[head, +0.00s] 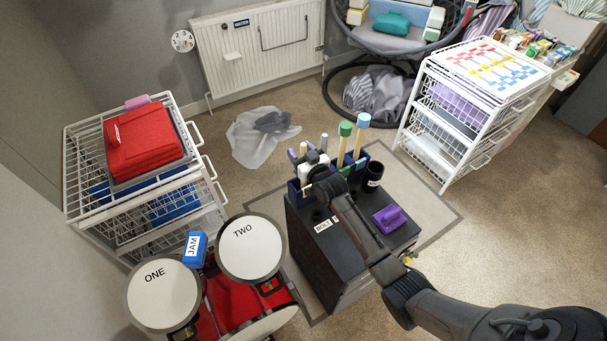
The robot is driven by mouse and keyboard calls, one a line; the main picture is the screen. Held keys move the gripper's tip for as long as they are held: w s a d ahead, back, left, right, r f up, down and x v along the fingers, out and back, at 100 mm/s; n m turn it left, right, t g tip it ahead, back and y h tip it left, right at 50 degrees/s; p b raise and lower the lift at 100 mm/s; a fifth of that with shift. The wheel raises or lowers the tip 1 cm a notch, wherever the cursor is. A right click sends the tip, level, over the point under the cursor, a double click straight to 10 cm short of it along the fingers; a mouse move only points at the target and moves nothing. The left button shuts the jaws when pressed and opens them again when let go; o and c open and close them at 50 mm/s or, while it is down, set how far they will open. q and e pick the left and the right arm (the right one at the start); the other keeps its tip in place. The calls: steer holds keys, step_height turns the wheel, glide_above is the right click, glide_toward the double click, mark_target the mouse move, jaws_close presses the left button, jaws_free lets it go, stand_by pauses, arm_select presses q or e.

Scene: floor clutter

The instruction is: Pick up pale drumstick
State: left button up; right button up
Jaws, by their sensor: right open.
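Several sticks stand upright in a blue holder (293,187) at the back of a black cabinet top. A thin pale wooden stick (303,149) shows its upper end at the left; it looks like the pale drumstick. Thicker pale sticks with a green end (345,129) and a blue end (363,120) stand to the right. My right gripper (314,166) is open over the holder, close in front of the thin sticks. I cannot tell whether it touches one. It hides their lower parts. My left gripper is not in view.
The black cabinet (320,245) also carries a black cup (374,171) and a purple block (390,219). Drums marked ONE (162,293) and TWO (251,248) stand left, with a blue JAM box (195,249) between. Wire drawer units stand at left and right.

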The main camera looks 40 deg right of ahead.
steer(key=shift+c, duration=0.4)
jaws_close()
